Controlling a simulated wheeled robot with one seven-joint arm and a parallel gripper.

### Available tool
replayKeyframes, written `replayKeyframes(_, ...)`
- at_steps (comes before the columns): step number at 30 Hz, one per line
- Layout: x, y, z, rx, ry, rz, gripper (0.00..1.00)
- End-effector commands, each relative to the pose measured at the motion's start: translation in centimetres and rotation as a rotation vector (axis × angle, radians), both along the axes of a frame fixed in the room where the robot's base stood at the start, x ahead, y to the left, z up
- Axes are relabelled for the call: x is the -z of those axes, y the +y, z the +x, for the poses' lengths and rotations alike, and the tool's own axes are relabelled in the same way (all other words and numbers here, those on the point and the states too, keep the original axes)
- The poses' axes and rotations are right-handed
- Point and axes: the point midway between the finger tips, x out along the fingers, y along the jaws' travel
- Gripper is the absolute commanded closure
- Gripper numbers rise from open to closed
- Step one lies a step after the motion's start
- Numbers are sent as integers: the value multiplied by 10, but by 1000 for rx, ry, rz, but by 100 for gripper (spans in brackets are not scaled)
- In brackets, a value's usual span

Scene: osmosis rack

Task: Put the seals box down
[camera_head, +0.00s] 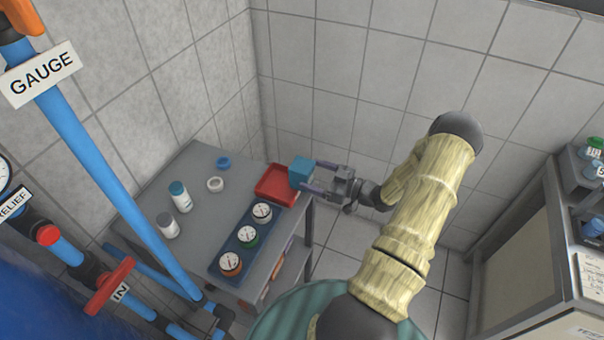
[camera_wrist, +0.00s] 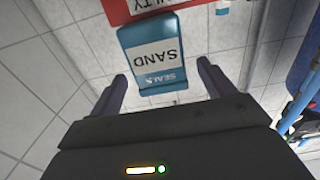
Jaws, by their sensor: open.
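The seals box (camera_head: 300,171) is a small teal box at the right end of the red tray (camera_head: 272,184), near the table's edge. My gripper (camera_head: 313,176) reaches in from the right, level with the box. In the wrist view my gripper (camera_wrist: 161,72) is open, with one finger on each side of the box's near end and gaps showing. Whether the box rests fully in the tray or on its rim cannot be told.
The grey table (camera_head: 185,225) also holds a blue gauge holder (camera_head: 233,255) with three gauges, two white bottles (camera_head: 180,196), a white ring (camera_head: 215,184) and a blue ring (camera_head: 223,162). Blue pipes stand in front at left. A second bench (camera_head: 560,210) stands at right.

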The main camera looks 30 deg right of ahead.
Motion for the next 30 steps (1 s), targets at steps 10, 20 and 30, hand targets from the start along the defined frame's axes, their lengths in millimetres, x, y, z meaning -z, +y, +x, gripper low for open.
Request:
replayKeyframes(10, -6, 27, 34, 0, -1, 1, 18)
replayKeyframes(20, -5, 27, 35, 0, -1, 1, 18)
replayKeyframes(30, -5, 27, 35, 0, -1, 0, 44)
